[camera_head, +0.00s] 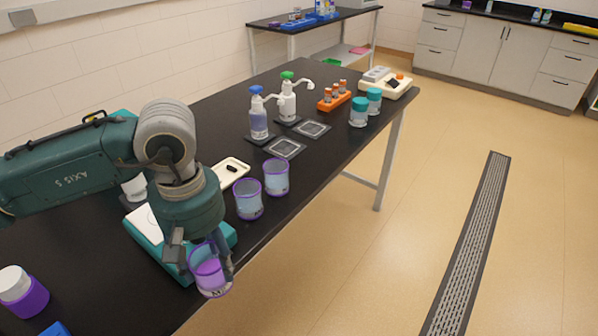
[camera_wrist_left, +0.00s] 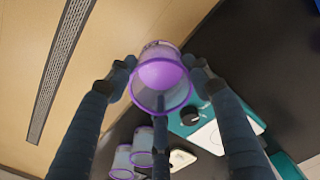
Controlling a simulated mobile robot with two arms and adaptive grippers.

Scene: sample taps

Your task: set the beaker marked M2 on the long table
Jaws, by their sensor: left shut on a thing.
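The wrist view also shows this beaker (camera_wrist_left: 162,88) between the fingers. The beaker is at the front edge of the long black table (camera_head: 215,127), overlapping both table and floor in the picture; its height above the tabletop cannot be told. My right gripper is not in view.
Two purple-rimmed beakers (camera_head: 248,203) (camera_head: 276,178) stand near the front edge. A teal device (camera_head: 146,232) is partly behind my gripper. Pump bottles (camera_head: 259,118), two dark square mats (camera_head: 285,148), an orange rack (camera_head: 333,101) and teal-lidded jars (camera_head: 359,112) stand farther back.

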